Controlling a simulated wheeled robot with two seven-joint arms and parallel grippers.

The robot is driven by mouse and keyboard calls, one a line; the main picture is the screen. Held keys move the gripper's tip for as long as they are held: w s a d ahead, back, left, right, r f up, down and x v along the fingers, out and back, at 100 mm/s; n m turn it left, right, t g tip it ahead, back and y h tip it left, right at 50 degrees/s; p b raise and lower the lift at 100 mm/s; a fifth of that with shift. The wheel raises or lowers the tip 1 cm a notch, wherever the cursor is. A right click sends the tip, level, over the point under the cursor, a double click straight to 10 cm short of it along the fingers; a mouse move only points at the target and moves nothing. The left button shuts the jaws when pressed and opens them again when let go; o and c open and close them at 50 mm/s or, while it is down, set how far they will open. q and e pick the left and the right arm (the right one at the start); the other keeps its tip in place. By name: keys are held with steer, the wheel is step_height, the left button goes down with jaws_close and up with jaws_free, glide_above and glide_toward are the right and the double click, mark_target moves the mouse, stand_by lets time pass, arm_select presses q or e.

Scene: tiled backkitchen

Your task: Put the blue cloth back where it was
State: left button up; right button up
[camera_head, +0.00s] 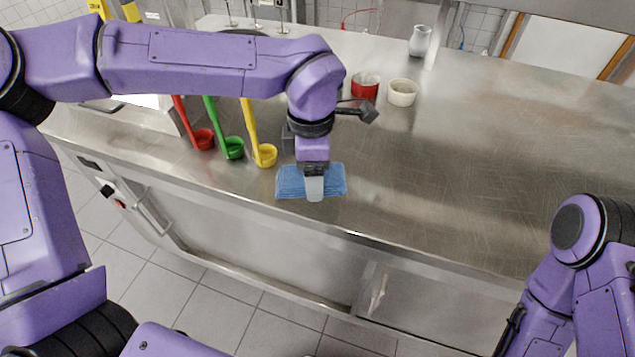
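The blue cloth (290,184) lies flat on the steel counter near its front edge. My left gripper (314,190) points down over the middle of the cloth and hides part of it. Its fingers show as one pale block, so I cannot tell whether they are open or shut, or whether they grip the cloth. My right arm is at the lower right; its gripper is not visible in the frame.
Red (203,139), green (233,148) and yellow (265,155) ladles lie left of the cloth. A red cup (365,86), a cream cup (403,92) and a white jug (420,41) stand farther back. The counter (480,150) to the right is clear.

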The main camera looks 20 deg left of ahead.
mark_target(325, 182)
arm_select(q)
steer(key=s+d+r+n, duration=0.1)
steer(key=n, duration=0.3)
steer(key=s+d+r+n, duration=0.1)
steer(key=s+n, duration=0.1)
steer(key=n, duration=0.2)
steer(key=s+d+r+n, duration=0.1)
steer(key=n, duration=0.4)
steer(key=shift+s+d+r+b, duration=0.15)
steer(key=shift+s+r+b, duration=0.1)
steer(key=shift+r+b, duration=0.1)
steer(key=shift+n, duration=0.3)
steer(key=w+a+f+p, duration=0.1)
steer(key=w+f, duration=0.2)
steer(key=w, duration=0.1)
steer(key=w+a+f+p, duration=0.2)
steer(key=w+f, duration=0.1)
steer(key=w, duration=0.1)
steer(key=w+a+f+p, duration=0.2)
steer(key=w+f, duration=0.1)
steer(key=w, duration=0.1)
steer(key=shift+w+f, duration=0.1)
steer(key=shift+w, duration=0.15)
step_height(325, 182, down, 3)
steer(key=shift+w+a+p, duration=0.1)
steer(key=shift+w+p, duration=0.05)
steer(key=shift+p, duration=0.3)
steer(key=shift+f, duration=0.4)
